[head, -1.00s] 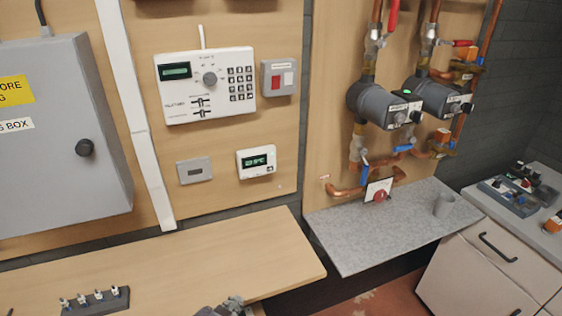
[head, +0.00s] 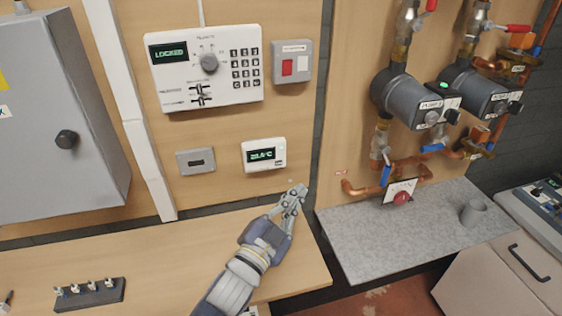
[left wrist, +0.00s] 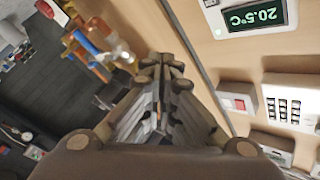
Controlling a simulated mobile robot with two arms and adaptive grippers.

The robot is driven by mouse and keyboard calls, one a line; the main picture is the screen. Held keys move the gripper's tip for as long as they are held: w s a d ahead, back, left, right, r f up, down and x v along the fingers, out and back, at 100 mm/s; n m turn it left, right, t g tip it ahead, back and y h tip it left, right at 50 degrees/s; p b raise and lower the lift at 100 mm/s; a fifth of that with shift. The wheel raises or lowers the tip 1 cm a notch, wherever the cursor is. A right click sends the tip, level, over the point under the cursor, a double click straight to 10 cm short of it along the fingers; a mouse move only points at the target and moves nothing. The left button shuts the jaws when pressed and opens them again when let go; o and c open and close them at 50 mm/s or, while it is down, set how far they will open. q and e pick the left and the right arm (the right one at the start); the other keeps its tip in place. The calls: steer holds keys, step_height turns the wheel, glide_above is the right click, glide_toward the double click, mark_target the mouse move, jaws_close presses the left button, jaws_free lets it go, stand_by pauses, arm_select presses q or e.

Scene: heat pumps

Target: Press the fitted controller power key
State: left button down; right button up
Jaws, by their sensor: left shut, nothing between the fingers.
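A large white controller (head: 222,88) with a dial, a keypad and a green display reading LOCKED is fixed to the wooden wall panel. A smaller white controller (head: 277,163) with a green temperature display is fixed below it. Its display (left wrist: 258,15) reads 20.5°C in the left wrist view. I cannot tell which one is meant, and no power key is readable. My left gripper (head: 298,192) is shut and empty, just below and right of the small controller, apart from it. The closed fingertips (left wrist: 162,62) also show in the left wrist view. My right gripper is not in view.
A grey switch box (head: 292,62) with a red and a white key is right of the large controller. A grey plate (head: 196,161) is left of the small one. A wooden bench (head: 170,255) lies below. Pumps and copper pipes (head: 405,100) stand to the right.

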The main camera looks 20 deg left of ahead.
mark_target(279, 163)
arm_select(q)
steer(key=w+a, duration=0.5)
steer(key=w, duration=0.2)
steer(key=shift+w+b, duration=0.15)
steer(key=shift+b, duration=0.15)
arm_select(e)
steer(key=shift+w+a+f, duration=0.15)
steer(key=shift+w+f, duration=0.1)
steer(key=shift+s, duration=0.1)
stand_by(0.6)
arm_select(q)
steer(key=shift+w, duration=0.1)
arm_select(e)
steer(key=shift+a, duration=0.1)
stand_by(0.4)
arm_select(q)
steer(key=shift+w+a, duration=0.2)
steer(key=shift+w, duration=0.05)
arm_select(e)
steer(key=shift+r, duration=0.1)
